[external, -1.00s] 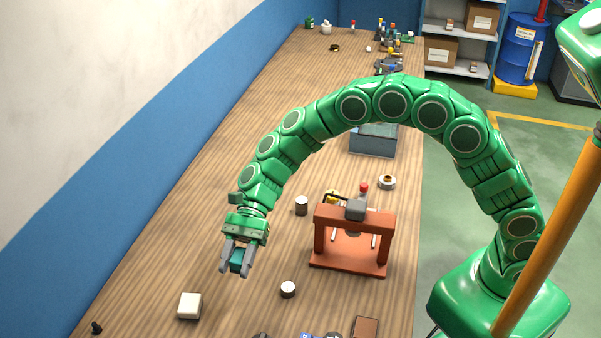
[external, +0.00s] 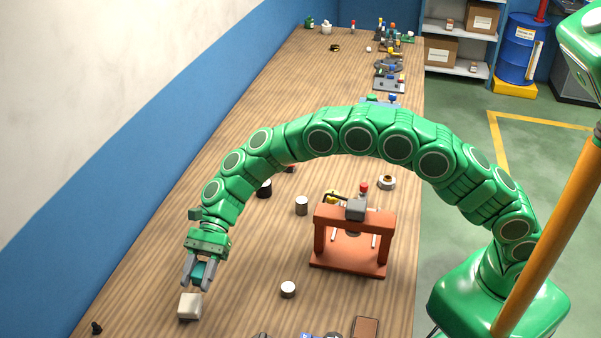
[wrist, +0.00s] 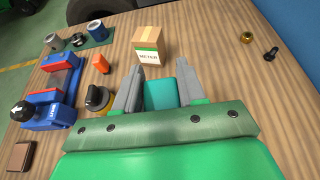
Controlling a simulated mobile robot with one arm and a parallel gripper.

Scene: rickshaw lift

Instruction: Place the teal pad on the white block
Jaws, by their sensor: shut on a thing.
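The teal pad (external: 199,272) is held between the two grey fingers of my gripper (external: 196,284). It also shows between the fingers in the wrist view (wrist: 160,93). The white block (external: 189,307) sits on the wooden table at the lower left of the external view. My gripper points down and is just behind and above the block, with its fingertips close to the block's upper edge in the picture. I cannot tell the exact gap.
An orange-brown press frame (external: 352,238) stands to the right. A small white-topped cylinder (external: 288,289) is nearer. A black bolt (external: 97,327) lies at the lower left. The wrist view shows a METER box (wrist: 149,47) beyond the fingers and a blue vise (wrist: 54,95) at left.

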